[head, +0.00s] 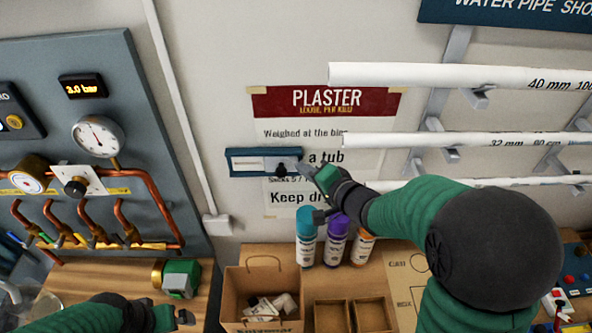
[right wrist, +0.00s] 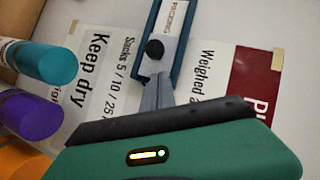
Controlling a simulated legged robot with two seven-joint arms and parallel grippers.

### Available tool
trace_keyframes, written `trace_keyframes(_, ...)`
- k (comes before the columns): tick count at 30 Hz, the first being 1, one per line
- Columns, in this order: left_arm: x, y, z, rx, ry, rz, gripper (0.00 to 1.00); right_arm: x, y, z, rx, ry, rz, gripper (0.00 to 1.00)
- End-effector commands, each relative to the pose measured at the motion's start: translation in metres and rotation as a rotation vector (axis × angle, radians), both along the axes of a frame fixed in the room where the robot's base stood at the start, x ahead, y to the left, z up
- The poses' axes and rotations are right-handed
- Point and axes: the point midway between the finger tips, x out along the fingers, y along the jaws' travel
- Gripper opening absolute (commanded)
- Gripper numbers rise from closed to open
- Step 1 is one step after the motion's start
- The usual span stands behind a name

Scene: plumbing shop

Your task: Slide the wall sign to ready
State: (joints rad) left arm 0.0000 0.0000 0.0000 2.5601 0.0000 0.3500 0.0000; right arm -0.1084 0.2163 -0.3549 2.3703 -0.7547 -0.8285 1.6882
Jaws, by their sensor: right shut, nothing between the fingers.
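The wall sign (head: 247,162) is a small blue frame with a pale sliding plate, fixed on the wall over the left edge of the plaster poster. A black knob (head: 283,167) is towards its right end. In the right wrist view the sign (right wrist: 176,22) shows lettering like "PRICING", and the knob (right wrist: 155,49) stands just beyond my fingertips. My right gripper (head: 306,171) is shut and empty, just right of the knob; its fingers (right wrist: 156,82) point at it. I cannot tell whether they touch it. My left gripper (head: 183,317) is low at the left, its finger gap unclear.
White pipes (head: 430,75) on wall brackets reach out at the right. Spray cans (head: 306,238) and a cardboard box (head: 240,290) stand on the bench below. A gauge panel (head: 120,75) with copper pipes is at the left. The wall left of the sign is mostly clear.

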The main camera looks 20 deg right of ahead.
Motion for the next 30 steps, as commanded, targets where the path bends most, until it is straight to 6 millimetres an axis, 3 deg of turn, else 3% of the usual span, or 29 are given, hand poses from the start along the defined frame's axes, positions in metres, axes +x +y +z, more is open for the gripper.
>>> trace_keyframes(6, 0.0, 0.0, 0.007, 0.0, 0.0, 0.0, 1.0, 0.008, 0.02, -0.011, 0.0, 0.0, 0.001, 0.0)
trace_keyframes(19, 0.0, 0.0, 0.005, 0.0, 0.0, 0.0, 1.0, 0.011, 0.026, -0.013, -0.001, -0.001, 0.001, 0.0)
trace_keyframes(30, 0.0, 0.0, -0.016, 0.0, 0.0, 0.0, 1.0, 0.033, 0.102, -0.015, -0.001, -0.002, 0.001, 0.0)
